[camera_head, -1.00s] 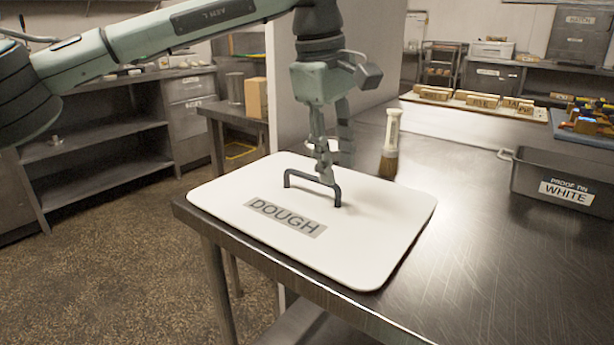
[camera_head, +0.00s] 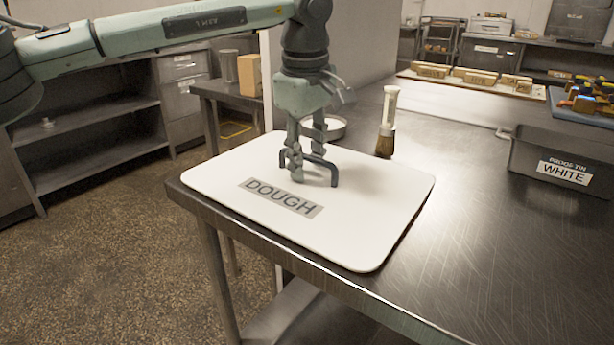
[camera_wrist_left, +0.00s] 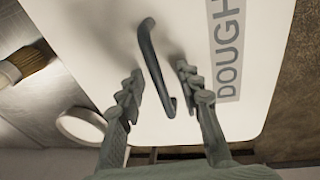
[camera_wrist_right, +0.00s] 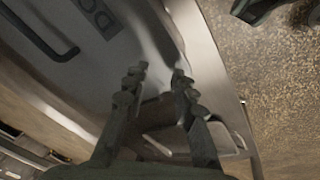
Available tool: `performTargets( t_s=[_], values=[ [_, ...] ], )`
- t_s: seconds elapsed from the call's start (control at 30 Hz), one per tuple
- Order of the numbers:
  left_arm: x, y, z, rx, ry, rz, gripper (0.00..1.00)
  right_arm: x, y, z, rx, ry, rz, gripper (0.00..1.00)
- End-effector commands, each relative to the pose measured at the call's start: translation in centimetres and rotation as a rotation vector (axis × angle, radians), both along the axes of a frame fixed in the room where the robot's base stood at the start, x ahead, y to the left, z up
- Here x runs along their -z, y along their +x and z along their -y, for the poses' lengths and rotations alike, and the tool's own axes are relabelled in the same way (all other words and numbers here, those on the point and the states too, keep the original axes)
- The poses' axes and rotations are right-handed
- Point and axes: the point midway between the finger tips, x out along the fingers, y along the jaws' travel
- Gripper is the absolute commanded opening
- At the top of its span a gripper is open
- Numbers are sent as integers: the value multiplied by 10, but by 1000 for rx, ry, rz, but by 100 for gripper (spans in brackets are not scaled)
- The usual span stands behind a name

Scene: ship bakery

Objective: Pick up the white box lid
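The white box lid (camera_head: 370,215) lies flat on the steel table, with a DOUGH label and a dark arched handle (camera_head: 318,158). My left gripper (camera_head: 310,160) points down at the handle, its fingers overlapping it in the head view. In the left wrist view the left gripper (camera_wrist_left: 158,75) is open, and the handle (camera_wrist_left: 152,60) shows in the gap between its fingers, with no clear contact. My right gripper (camera_wrist_right: 160,74) is open and empty; it is outside the head view. Its wrist view shows the lid (camera_wrist_right: 75,80) and the table edge beyond its fingers. What lies under the lid is hidden.
A brush (camera_head: 387,120) stands behind the lid, near a round dish (camera_head: 333,127) partly hidden by my left gripper. A grey PROOF TIN WHITE bin (camera_head: 530,160) is at the right. The table's right front is clear.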

Motion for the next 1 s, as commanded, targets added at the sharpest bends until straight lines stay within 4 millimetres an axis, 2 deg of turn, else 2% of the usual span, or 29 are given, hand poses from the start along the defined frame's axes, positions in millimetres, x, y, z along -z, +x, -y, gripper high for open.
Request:
performTargets(
  t_s=[0.07,0.33,1.0],
  values=[
    [0,0,0,0,0,0,33,-1,1,-3,1,5,4,26],
    [0,0,0,0,0,0,0,-2,3,-7,4,14,8,26],
    [-5,0,0,0,-1,1,0,-3,3,-1,-3,-1,7,26]
  ],
)
